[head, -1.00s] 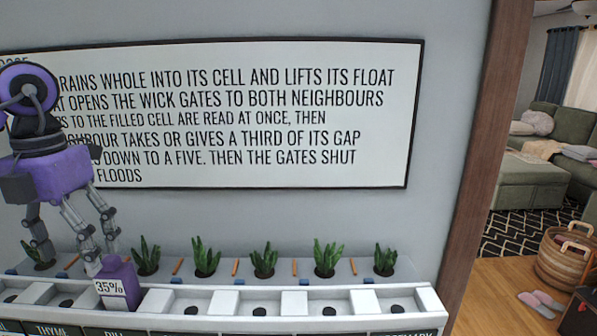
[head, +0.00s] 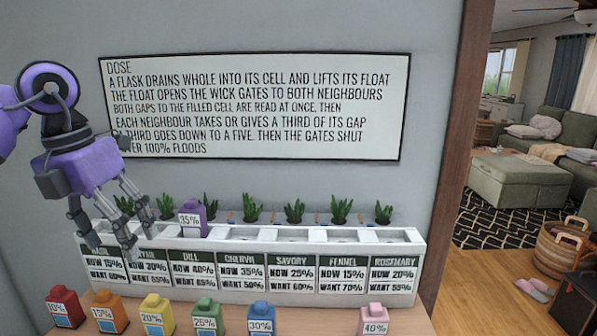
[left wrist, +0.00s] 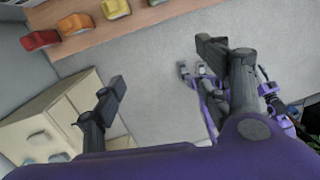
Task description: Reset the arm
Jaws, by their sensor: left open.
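My left gripper (head: 110,236) is open and empty in the head view, in front of the left end of the white planter (head: 268,287). Its two fingers are spread apart in the left wrist view (left wrist: 160,66), with nothing between them. The purple 35% flask (head: 191,219) stands upright in the planter, above the Dill label, to the right of the gripper and apart from it. My right gripper is outside the head view.
On the table in front stand red (head: 65,309), orange (head: 109,313), yellow (head: 157,315), green (head: 206,318), blue (head: 261,319) and pink (head: 373,319) flasks, with a gap between blue and pink. Several plants (head: 294,211) line the planter's back. A text board (head: 255,105) hangs above.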

